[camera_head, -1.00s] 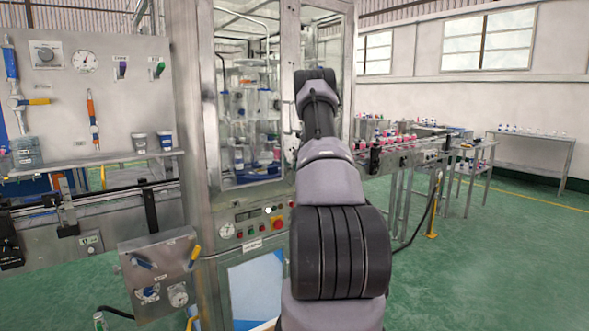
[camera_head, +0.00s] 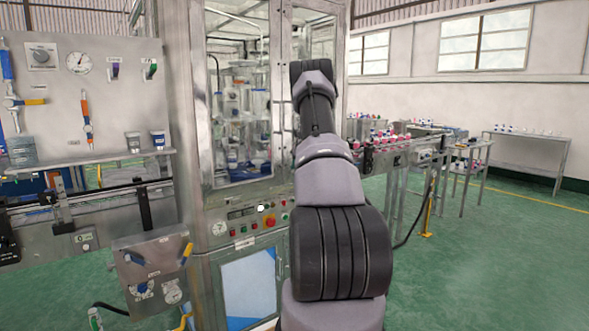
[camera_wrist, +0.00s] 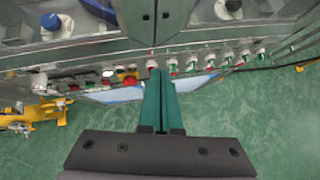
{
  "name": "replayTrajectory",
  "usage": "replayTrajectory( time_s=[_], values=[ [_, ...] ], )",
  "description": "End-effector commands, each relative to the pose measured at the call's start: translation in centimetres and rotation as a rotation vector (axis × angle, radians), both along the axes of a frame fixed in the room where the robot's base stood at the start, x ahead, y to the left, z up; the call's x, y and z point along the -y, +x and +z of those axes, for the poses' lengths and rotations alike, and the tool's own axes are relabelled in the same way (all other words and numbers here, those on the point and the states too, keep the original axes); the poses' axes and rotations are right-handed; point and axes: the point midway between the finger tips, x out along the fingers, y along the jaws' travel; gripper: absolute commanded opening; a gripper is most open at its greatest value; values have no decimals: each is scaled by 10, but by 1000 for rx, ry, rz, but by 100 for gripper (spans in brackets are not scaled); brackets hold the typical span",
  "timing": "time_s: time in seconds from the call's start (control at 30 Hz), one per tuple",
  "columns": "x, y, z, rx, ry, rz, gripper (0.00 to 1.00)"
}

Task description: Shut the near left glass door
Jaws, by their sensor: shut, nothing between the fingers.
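The near left glass door (camera_head: 238,184) is a metal-framed pane on the front of the steel cabinet, left of my arm in the head view. It looks flush or almost flush with its frame; I cannot tell whether a small gap is left. The right glass door (camera_head: 313,18) is partly behind my arm. In the wrist view, my gripper (camera_wrist: 155,74) has two green fingers shut together with nothing between them. Their tips are by the cabinet front, near a vertical seam; contact cannot be told. The head view hides the gripper behind the arm.
A control panel (camera_head: 242,228) with buttons lies below the doors. A gauge panel (camera_head: 100,80) and a small valve box (camera_head: 153,270) stand at left. A conveyor (camera_head: 385,157) with cans runs to the right. Green floor (camera_head: 500,270) is clear at right.

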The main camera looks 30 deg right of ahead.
Motion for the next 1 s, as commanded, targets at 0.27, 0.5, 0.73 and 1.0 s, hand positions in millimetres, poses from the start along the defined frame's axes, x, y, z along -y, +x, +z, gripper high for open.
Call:
replayTrajectory(
  time_s=[0.27,0.5,0.73,1.0],
  values=[
    [3,-29,30,1,-2,-3,0],
    [4,-52,53,1,-1,-2,0],
    [4,-58,57,0,0,-1,0],
    [-22,-49,117,138,103,-161,0]
  ],
)
